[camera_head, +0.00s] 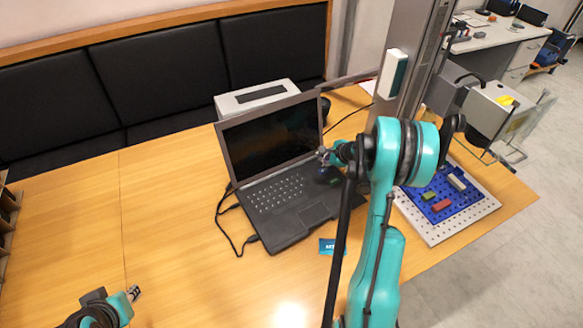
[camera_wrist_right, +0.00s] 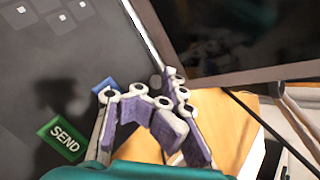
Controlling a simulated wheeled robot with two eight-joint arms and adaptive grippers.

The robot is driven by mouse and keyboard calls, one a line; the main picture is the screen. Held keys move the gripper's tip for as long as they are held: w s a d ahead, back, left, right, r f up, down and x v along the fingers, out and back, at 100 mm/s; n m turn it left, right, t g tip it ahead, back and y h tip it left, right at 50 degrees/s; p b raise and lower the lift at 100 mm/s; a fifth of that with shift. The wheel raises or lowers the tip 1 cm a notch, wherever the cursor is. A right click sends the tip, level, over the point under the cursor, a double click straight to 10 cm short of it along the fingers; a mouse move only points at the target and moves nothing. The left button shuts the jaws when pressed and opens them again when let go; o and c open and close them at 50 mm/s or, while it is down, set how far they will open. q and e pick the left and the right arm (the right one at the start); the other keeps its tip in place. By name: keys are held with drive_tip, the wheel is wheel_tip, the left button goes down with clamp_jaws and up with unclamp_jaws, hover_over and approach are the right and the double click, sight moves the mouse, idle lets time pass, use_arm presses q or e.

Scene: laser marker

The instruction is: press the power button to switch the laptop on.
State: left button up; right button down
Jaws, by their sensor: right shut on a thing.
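The open laptop (camera_head: 290,190) stands on the wooden table, its screen (camera_head: 270,135) dark. My right gripper (camera_head: 325,157) is over the right end of the keyboard deck, close to the hinge. In the right wrist view its fingers (camera_wrist_right: 140,90) are drawn together beside a blue button (camera_wrist_right: 106,86), partly covered by a finger. I cannot tell whether they touch it, nor what is between them. A green SEND key (camera_wrist_right: 62,138) lies to the left. No power symbol can be made out. My left gripper (camera_head: 133,293) is at the lower left, far from the laptop, its jaws unclear.
A white box (camera_head: 257,97) stands behind the laptop. A white perforated board (camera_head: 440,232) with a blue plate (camera_head: 445,205) and small blocks lies to the right. A cable (camera_head: 225,225) runs along the laptop's left side. The table's left part is clear.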

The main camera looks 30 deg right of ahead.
sight(321, 163)
idle(0.4)
drive_tip(key=shift+f+b, duration=0.4)
drive_tip(key=shift+b, duration=0.05)
drive_tip(key=shift+f, duration=0.15)
idle(0.4)
drive_tip(key=shift+r, duration=0.6)
drive_tip(key=shift+r+p, duration=2.15)
drive_tip(key=shift+r, duration=0.9)
